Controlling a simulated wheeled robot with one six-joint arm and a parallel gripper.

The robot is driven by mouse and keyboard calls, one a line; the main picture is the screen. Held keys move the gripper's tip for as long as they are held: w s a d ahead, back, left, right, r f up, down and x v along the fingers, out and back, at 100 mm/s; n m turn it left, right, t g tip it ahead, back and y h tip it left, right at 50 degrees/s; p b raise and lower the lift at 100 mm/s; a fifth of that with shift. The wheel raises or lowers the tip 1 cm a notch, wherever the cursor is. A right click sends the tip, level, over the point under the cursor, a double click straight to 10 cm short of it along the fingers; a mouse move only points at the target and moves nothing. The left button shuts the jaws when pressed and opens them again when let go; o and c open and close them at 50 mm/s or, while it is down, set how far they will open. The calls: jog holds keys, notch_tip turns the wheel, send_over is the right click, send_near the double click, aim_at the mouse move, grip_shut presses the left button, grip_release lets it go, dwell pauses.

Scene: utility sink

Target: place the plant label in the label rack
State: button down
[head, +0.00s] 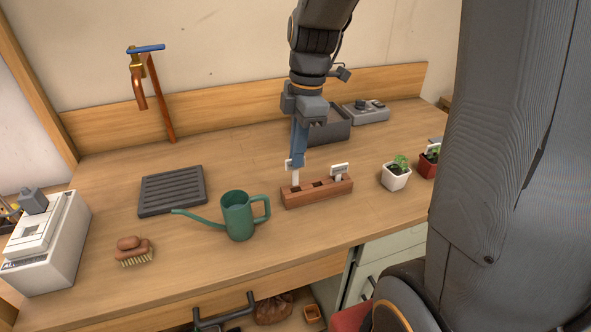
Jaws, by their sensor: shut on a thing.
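The label rack (317,196) is a reddish-brown wooden block with slots along its top, near the middle of the counter. My gripper (296,163) points down over the rack's left end and is shut on a white plant label (295,178). The label is roughly upright, and its upper part is partly hidden by the fingers. Its lower end meets the rack's left slot in the picture; I cannot tell whether it is inside the slot or just above it. Another white label (339,170) stands at the rack's right end.
A green watering can (238,214) stands close to the rack's left. A white pot with a seedling (396,178) and a red pot (427,166) are to the right. A dark bin (330,128) and grey device (366,112) sit behind. A slatted black tray (172,191) lies left.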

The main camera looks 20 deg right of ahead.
aim_at(297, 170)
jog(key=shift+f+p, duration=0.3)
jog(key=shift+f, duration=2)
jog(key=shift+f, duration=0.1)
jog(key=c, duration=1.9)
grip_release()
jog(key=shift+c, duration=0.2)
jog(key=r, duration=0.4)
jog(key=d+r+b, duration=0.1)
jog(key=r, duration=0.3)
jog(key=r+b, duration=0.1)
jog(key=r, duration=0.2)
jog(key=shift+d+r, duration=0.2)
jog(key=shift+r, duration=0.2)
jog(key=s+f+m, duration=0.3)
jog(key=f+m, duration=0.2)
jog(key=m, duration=0.1)
jog(key=s+a+f+m+h, duration=0.1)
jog(key=s+f+m, duration=0.2)
jog(key=m, duration=0.3)
jog(key=s+f+m, duration=0.4)
jog(key=f+m, duration=0.2)
jog(key=shift+a+f+t, duration=0.3)
jog(key=shift+a+t, duration=0.05)
jog(key=shift+t, duration=0.05)
